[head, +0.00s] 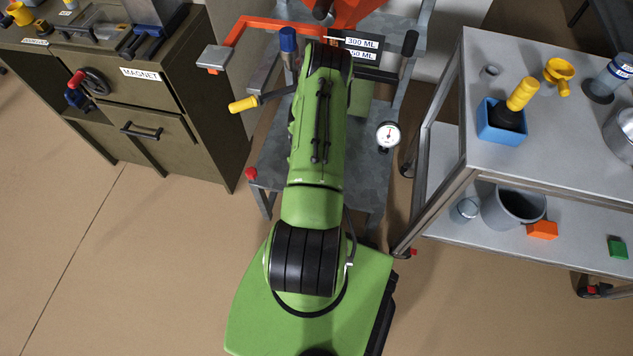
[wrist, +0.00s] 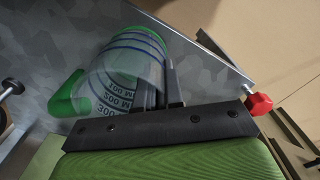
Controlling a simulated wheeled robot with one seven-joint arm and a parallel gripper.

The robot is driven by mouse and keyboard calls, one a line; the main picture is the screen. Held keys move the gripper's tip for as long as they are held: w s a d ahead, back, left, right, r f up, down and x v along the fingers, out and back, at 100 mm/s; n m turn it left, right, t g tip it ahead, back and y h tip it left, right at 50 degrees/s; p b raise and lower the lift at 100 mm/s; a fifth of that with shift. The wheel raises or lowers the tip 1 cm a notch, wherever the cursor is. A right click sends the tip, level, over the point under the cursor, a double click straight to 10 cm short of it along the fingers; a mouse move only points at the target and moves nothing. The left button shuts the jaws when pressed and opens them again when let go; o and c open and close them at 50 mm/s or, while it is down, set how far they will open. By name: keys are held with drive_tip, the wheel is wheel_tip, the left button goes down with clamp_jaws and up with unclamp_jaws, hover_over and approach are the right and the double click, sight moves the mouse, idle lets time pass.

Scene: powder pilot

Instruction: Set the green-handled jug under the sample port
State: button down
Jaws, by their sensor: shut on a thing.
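The clear jug (wrist: 125,75) with blue and green rings, volume marks and a green handle (wrist: 68,95) shows in the wrist view, tilted in the picture over the grey metal surface (wrist: 60,30). My gripper (wrist: 161,88) is shut on the jug at its right side, with two dark fingers close together there. The handle points left, away from the fingers. In the head view my arm covers the jug and my gripper. The sample port cannot be made out; the area below the orange hopper (head: 355,12) is partly hidden by my arm.
The grey stand (head: 270,165) carries a yellow-handled lever (head: 243,105), a dial gauge (head: 388,134) and a red knob (head: 251,173), which also shows in the wrist view (wrist: 260,104). A trolley (head: 490,160) stands right, a cabinet (head: 190,145) left. Floor is clear at lower left.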

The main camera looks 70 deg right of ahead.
drive_tip(key=w+b, duration=0.1)
drive_tip(key=w, duration=0.1)
drive_tip(key=w+d+b, duration=0.1)
drive_tip(key=w, duration=0.1)
drive_tip(key=w+f+b, duration=0.1)
drive_tip(key=w, duration=0.1)
drive_tip(key=shift+w+d+b, duration=0.35)
drive_tip(key=shift+w, duration=0.05)
drive_tip(key=shift+w+d, duration=0.15)
drive_tip(key=shift+w, duration=0.45)
drive_tip(key=shift+f+b, duration=0.65)
drive_tip(key=shift+b, duration=0.15)
drive_tip(key=c, duration=0.6)
unclamp_jaws()
drive_tip(key=shift+c, duration=0.2)
